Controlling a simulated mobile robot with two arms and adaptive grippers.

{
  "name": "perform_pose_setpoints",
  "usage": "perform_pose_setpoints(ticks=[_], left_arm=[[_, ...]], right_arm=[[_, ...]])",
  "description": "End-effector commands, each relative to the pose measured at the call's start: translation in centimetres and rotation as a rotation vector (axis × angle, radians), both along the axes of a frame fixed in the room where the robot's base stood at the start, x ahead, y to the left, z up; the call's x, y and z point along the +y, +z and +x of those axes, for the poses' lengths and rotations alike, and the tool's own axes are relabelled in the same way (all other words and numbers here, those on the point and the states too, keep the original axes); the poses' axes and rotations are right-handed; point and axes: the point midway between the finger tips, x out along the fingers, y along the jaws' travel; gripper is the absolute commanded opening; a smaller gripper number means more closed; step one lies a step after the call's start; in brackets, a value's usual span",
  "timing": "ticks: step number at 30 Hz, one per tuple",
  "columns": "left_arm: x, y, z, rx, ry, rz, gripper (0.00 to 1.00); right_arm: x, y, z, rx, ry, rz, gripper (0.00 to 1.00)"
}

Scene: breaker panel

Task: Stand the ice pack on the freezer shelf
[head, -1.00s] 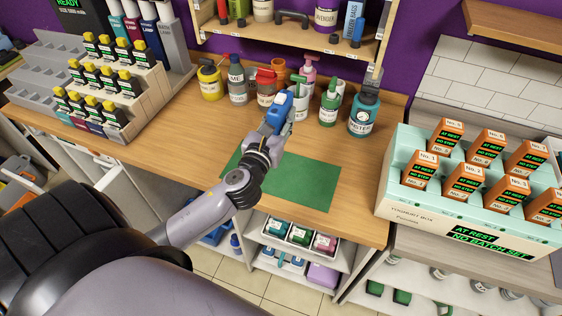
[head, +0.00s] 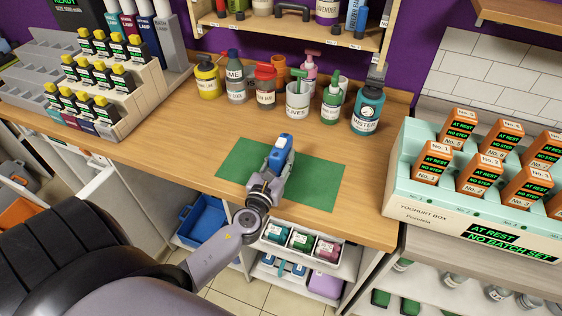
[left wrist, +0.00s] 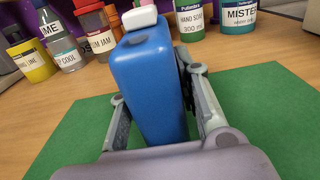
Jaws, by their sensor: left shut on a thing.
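The blue ice pack (head: 284,146) is a thick blue slab with a white cap. My left gripper (head: 278,160) is shut on it over the green mat (head: 320,183) on the wooden counter. In the left wrist view the ice pack (left wrist: 148,80) stands roughly upright between the two fingers of my gripper (left wrist: 155,110), with its white cap (left wrist: 140,17) on top. Its lower end is hidden, so I cannot tell whether it touches the mat. No freezer shelf is clearly recognisable. My right gripper is out of view.
Several bottles, including a teal one (head: 367,110) and a yellow one (head: 208,78), line the counter's back. A bottle rack (head: 100,125) stands left, a Yoghurt Box display (head: 430,206) right. Open shelves with bins (head: 302,240) lie below. The counter left of the mat is clear.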

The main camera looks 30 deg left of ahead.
Motion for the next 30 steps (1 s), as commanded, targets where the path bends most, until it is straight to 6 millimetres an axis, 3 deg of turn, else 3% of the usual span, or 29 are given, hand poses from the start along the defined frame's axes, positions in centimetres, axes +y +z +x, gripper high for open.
perform_pose_setpoints(ticks=[10,11,19,30], left_arm=[[0.01,-0.24,0.04,-0.003,0.001,0.0,0.0],[-0.01,-0.25,0.01,-0.001,0.0,-0.001,0.31],[0.0,-0.19,0.0,0.0,0.0,-0.001,0.49],[0.01,0.14,0.0,0.0,0.001,-0.001,0.5]], right_arm=[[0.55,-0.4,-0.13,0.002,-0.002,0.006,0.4],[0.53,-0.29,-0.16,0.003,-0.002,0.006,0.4],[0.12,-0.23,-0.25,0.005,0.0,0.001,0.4],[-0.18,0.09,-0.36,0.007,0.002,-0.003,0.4]])
